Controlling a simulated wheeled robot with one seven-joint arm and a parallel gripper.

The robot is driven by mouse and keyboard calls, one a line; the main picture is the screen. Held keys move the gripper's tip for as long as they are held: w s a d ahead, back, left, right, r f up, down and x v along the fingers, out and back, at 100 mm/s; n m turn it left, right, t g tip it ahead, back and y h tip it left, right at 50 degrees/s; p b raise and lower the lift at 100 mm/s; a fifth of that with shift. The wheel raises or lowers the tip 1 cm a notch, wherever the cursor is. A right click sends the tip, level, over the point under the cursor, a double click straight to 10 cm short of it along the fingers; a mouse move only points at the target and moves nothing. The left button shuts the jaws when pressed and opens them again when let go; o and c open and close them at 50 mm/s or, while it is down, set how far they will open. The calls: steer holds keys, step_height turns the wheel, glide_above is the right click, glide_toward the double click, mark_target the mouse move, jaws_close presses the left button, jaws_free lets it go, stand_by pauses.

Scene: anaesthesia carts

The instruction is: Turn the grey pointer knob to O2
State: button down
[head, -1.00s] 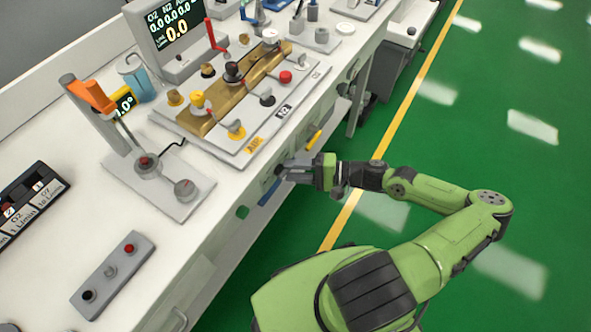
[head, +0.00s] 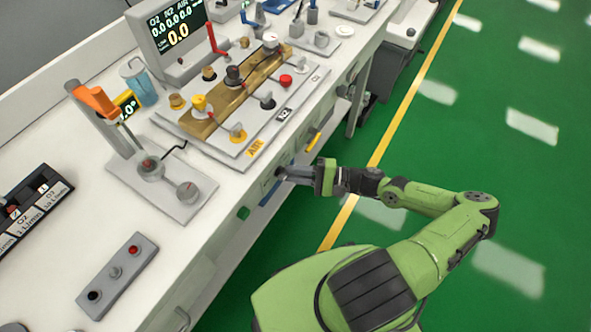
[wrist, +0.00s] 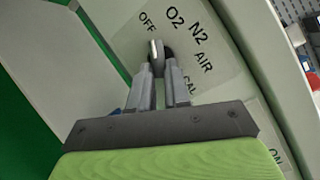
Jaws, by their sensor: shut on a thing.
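The grey pointer knob (wrist: 157,52) sits on a pale label plate (wrist: 193,62) on the cart's front face. The plate reads OFF, O2, N2, AIR and CAL in an arc around the knob. My gripper (wrist: 158,68) is shut on the knob, with one finger on each side of it. The fingers hide much of the knob. Its upper end lies below the gap between OFF and O2; I cannot tell its exact pointing. In the head view my gripper (head: 281,173) is at the cart front, and the knob is hidden there.
Above, the worktop carries a valve panel (head: 262,135) and a monitor (head: 170,42). Green floor (head: 450,130) is clear to the right.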

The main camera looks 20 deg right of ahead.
steer(key=shift+s+a+f+m+t+y, duration=0.1)
steer(key=shift+m+t+y, duration=0.15)
steer(key=shift+m, duration=0.5)
steer(key=shift+f+m+t+y, duration=0.2)
steer(key=shift+m+t, duration=0.1)
steer(key=shift+m, duration=0.5)
steer(key=shift+s+a+f+m+t+y, duration=0.1)
steer(key=shift+m+t+y, duration=0.15)
steer(key=shift+m, duration=0.5)
steer(key=c, duration=1.1)
jaws_free()
steer(key=v, duration=1.5)
steer(key=shift+d, duration=0.4)
steer(key=shift+s, duration=0.1)
